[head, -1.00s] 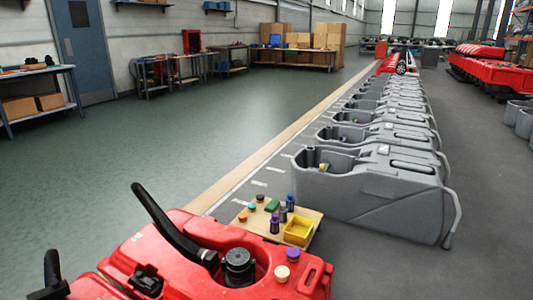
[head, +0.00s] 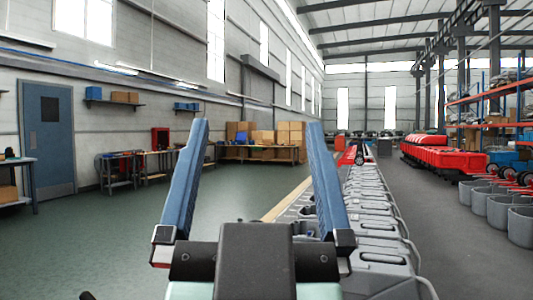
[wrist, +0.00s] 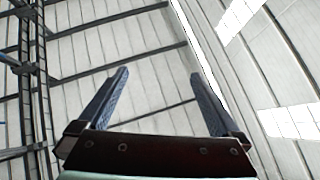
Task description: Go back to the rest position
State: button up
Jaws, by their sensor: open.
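My gripper (head: 250,145) is raised in front of the head camera, its two blue fingers pointing up and spread wide apart. Nothing is between them. In the wrist view my gripper (wrist: 157,80) also shows open and empty, with only the ceiling and wall behind it. The gripper hides part of the row of grey tanks (head: 372,215) in the head view.
Workbenches (head: 120,170) and a blue door (head: 47,135) line the left wall. Red machines (head: 435,152), grey round bins (head: 520,220) and shelving (head: 490,100) stand on the right. The green floor (head: 110,240) at left is clear.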

jog(key=shift+s+d+r+t, duration=0.2)
jog(key=shift+s+r+t, duration=0.05)
jog(key=shift+s+r, duration=0.25)
jog(key=shift+s+d+r+t, duration=0.25)
jog(key=shift+s+r, duration=0.15)
jog(key=shift+s, duration=0.15)
notch_tip(320, 180, up, 29)
jog(key=p, duration=2.9)
jog(key=shift+a+r, duration=0.15)
jog(key=shift+r, duration=0.05)
jog(key=shift+f, duration=0.15)
jog(key=shift+c, duration=0.2)
